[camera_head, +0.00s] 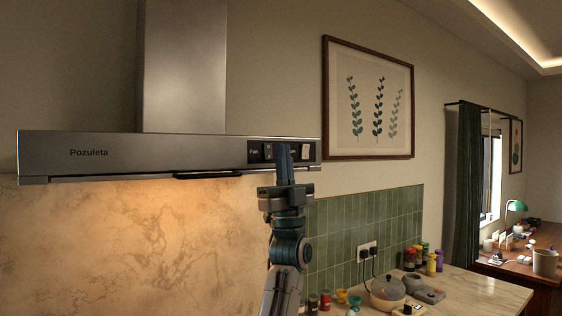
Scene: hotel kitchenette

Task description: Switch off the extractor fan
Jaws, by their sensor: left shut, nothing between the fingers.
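The extractor fan (190,153) is a steel hood marked "Pozuleta" on the wall, with a tall chimney (184,65) above it. Its dark control panel (254,157) is at the right end of the front face, with the word "Fan" at its left and small switches beside it. My left gripper (283,150) is shut and empty, pointing up in front of the panel. It hides the middle of the panel. I cannot tell whether its tips touch a switch. My right gripper is out of view.
Below the hood is a marbled backsplash (120,240), lit warmly. A counter (480,289) at lower right holds a pot (387,291), jars and small cups. A framed plant picture (368,100) hangs right of the hood. A desk (515,262) stands farther right.

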